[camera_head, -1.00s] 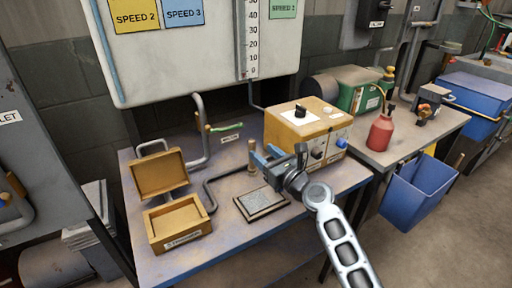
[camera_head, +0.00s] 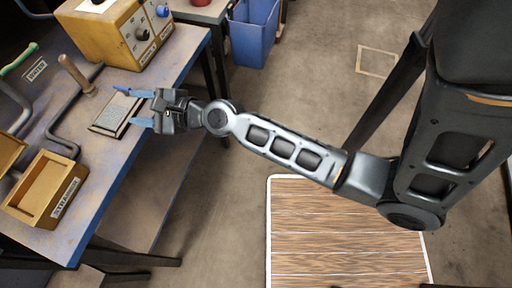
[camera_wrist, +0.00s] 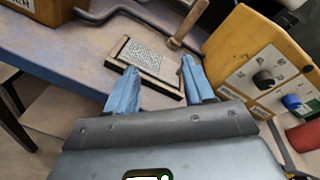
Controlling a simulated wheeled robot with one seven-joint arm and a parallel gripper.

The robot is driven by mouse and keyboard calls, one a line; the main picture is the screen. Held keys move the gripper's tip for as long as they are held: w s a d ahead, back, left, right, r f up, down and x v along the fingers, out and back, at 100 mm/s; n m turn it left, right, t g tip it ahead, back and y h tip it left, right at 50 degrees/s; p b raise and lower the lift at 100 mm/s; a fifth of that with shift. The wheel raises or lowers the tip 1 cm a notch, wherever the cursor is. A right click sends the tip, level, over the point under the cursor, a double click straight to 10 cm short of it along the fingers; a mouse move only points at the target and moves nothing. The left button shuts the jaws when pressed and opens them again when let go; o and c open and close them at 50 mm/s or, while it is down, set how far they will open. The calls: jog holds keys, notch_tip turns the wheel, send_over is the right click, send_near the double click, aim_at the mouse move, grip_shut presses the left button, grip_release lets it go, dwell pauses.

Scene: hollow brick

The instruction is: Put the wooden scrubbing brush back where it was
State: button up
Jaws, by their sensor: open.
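I cannot pick out a wooden scrubbing brush for certain. A flat dark-framed piece with a grey textured face (camera_head: 113,117) lies on the bench; it also shows in the wrist view (camera_wrist: 143,58). A short wooden handle (camera_head: 77,74) stands tilted just behind it, by a bent dark pipe; I cannot tell whether they are joined. My gripper (camera_head: 130,105) is at the bench's front edge, at the right end of the framed piece. Its blue fingers (camera_wrist: 158,85) are apart with nothing between them. The wrist view looks past them onto the framed piece.
The bench (camera_head: 120,165) holds a yellow control box (camera_head: 115,28) with knobs and a labelled yellow open box (camera_head: 45,190). A blue bin (camera_head: 254,32) stands beyond. A wood-patterned panel with a white border (camera_head: 340,230) lies on the floor. Open floor surrounds it.

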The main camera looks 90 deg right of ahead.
jog(key=s+a+r+n+y, duration=0.1)
jog(key=s+a+r+n, duration=0.2)
jog(key=s+n, duration=0.6)
jog(key=s+a+r+n+y, duration=0.1)
jog(key=s+a+r+n, duration=0.2)
jog(key=s+a+n, duration=0.4)
jog(key=s+a+r+n+g+y, duration=0.1)
jog(key=s+a+r+n, duration=0.1)
jog(key=s+a+n, duration=0.4)
jog(key=s+n, duration=0.4)
jog(key=n, duration=0.4)
jog(key=shift+s+r+n+y, duration=0.3)
jog(key=shift+s+r, duration=0.05)
jog(key=shift+r, duration=0.05)
